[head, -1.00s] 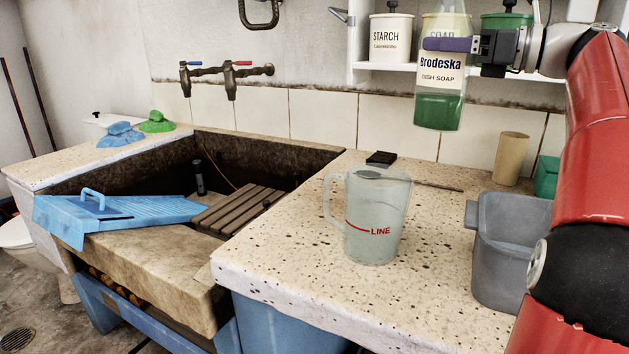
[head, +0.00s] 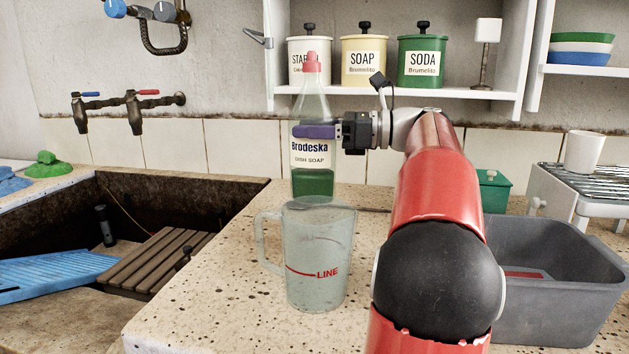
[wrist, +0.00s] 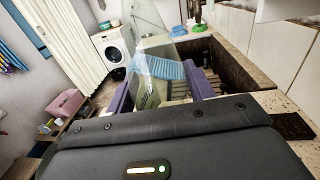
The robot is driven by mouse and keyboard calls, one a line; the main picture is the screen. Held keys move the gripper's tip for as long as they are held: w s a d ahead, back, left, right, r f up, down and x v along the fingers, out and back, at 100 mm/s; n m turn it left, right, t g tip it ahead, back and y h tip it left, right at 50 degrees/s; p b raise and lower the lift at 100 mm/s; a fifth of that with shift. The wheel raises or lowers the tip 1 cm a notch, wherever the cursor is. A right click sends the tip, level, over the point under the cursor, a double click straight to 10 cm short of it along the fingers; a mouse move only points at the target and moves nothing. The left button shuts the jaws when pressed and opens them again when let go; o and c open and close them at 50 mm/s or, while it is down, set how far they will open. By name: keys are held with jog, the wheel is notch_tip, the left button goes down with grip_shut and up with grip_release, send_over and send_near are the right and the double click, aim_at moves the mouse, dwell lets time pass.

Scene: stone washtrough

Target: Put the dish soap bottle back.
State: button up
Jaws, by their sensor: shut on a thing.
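The dish soap bottle (head: 311,176) is clear with a pink cap, a Brodeska label and green liquid in its lower part. My gripper (head: 316,132) is shut on it from the right, with purple fingers around the body just above the label. The bottle is upright. Its base is partly behind the rim of the measuring jug (head: 318,258), so I cannot tell whether it touches the counter. In the wrist view the see-through bottle (wrist: 152,90) stands between the purple fingers (wrist: 160,92).
A wall shelf (head: 390,91) holds starch, soap and soda tins (head: 422,62) behind the bottle. A grey tub (head: 555,285) and a wire rack (head: 590,187) stand at the right. The stone trough (head: 165,200) is at left. The speckled counter (head: 215,290) is bare left of the jug.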

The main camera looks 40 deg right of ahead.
aim_at(316, 165)
notch_tip(316, 165, down, 7)
jog(key=shift+f+b, duration=0.15)
jog(key=shift+b, duration=0.65)
jog(key=shift+f, duration=0.2)
jog(key=o, duration=1.2)
jog(key=shift+c, duration=0.2)
jog(key=shift+s+d+r+p, duration=0.2)
jog(key=shift+d+r+p, duration=0.05)
jog(key=shift+r+p, duration=0.1)
jog(key=p+v, duration=0.5)
jog(key=v, duration=0.6)
jog(key=shift+s+f, duration=0.15)
